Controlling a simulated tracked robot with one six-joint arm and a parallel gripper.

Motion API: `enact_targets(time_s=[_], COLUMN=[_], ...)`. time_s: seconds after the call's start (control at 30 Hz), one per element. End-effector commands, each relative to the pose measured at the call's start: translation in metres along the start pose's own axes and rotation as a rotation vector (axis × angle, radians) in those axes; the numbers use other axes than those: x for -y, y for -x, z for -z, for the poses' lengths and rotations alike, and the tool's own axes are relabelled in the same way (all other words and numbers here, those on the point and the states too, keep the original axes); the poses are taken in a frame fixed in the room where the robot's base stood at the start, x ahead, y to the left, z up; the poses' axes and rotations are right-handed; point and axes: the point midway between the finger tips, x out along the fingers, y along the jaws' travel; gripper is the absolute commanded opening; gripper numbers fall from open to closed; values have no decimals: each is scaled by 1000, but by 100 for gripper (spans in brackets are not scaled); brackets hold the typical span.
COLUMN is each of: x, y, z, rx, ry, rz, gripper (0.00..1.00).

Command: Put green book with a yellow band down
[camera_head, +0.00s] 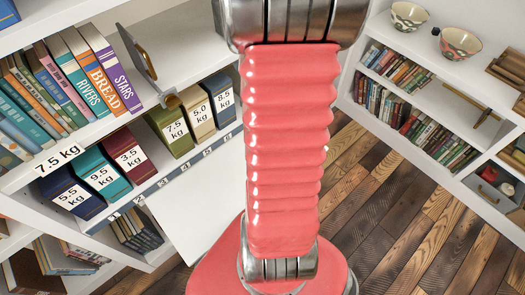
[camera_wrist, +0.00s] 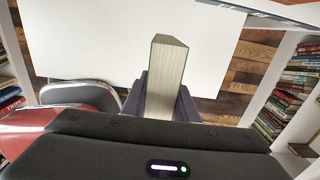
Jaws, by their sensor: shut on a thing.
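The held book (camera_wrist: 168,75) stands between the jaws of my gripper (camera_wrist: 160,103) in the wrist view. Its page edges face the camera, and a thin dark greenish cover edge shows at its top. The yellow band cannot be seen. My gripper is shut on the book, which is seen against a white surface (camera_wrist: 95,45); I cannot tell the gap between them. In the head view the gripper and the held book are not visible; my red arm covers the middle.
In the head view a left shelf holds upright books (camera_head: 103,68), a dark bookend (camera_head: 145,62) and bare board to its right. Below stand volumes with kg labels (camera_head: 100,172) above a numbered edge. A white surface (camera_head: 185,220) lies below. Bowls (camera_head: 459,43) top the right shelf.

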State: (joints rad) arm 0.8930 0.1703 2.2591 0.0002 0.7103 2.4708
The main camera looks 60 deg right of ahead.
Motion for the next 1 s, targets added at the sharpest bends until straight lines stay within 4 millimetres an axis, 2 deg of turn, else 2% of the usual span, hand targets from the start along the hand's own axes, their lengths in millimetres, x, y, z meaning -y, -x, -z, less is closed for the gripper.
enact_targets(time_s=[0.3,0.43,0.77,1.0], x=[-1,-1,-1,-1], y=[-44,-50,-52,-73], z=[1,0,0,0], rx=[-4,-1,-1,-3], ry=[2,2,2,2], rz=[-3,-1,-1,-2], gripper=[0,0,0,0])
